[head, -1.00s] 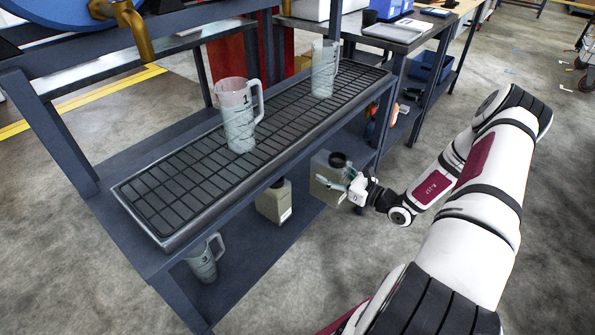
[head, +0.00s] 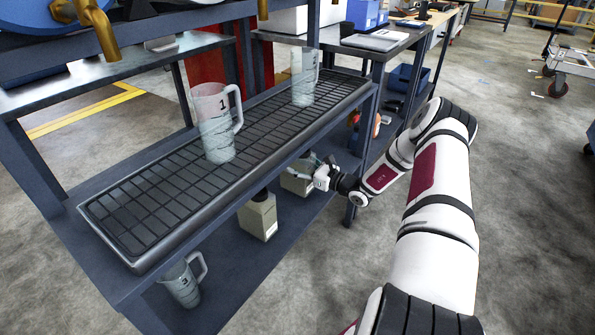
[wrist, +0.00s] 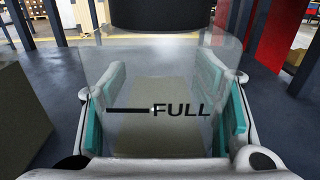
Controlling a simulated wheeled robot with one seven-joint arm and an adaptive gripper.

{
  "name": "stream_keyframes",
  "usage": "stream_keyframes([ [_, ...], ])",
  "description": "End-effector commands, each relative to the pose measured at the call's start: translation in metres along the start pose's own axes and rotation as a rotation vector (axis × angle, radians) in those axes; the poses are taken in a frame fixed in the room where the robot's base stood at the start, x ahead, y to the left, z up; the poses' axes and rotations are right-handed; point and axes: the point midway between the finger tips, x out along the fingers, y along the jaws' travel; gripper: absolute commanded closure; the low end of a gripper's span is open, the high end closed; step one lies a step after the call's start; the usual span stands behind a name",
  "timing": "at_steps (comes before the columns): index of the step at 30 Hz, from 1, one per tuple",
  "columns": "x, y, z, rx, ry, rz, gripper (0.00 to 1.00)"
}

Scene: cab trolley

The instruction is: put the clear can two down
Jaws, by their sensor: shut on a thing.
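The clear can (head: 296,183) is a boxy, see-through container with beige contents and a dark top. It is at the lower shelf, under the rack's front edge, which hides part of it. My gripper (head: 312,172) is shut on it from the right side. In the wrist view, the clear can (wrist: 160,70) stands upright between the teal-padded fingers of my gripper (wrist: 160,100), with a black FULL line on its near wall. I cannot tell whether its base touches the shelf.
A similar beige can (head: 258,218) with a dark cap stands on the lower shelf (head: 240,268), left of the held can. A jug marked 3 (head: 183,284) is further left. Jug 1 (head: 215,130) and another jug (head: 304,80) stand on the black grid rack (head: 150,205) above.

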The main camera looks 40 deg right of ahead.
Motion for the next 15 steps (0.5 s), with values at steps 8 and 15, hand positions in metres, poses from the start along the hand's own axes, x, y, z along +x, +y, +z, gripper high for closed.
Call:
stream_keyframes([
  [8,0.000,0.000,-0.015,-0.003,-0.004,0.001,1.00],
  [15,0.000,0.000,-0.018,-0.003,-0.003,0.000,1.00],
])
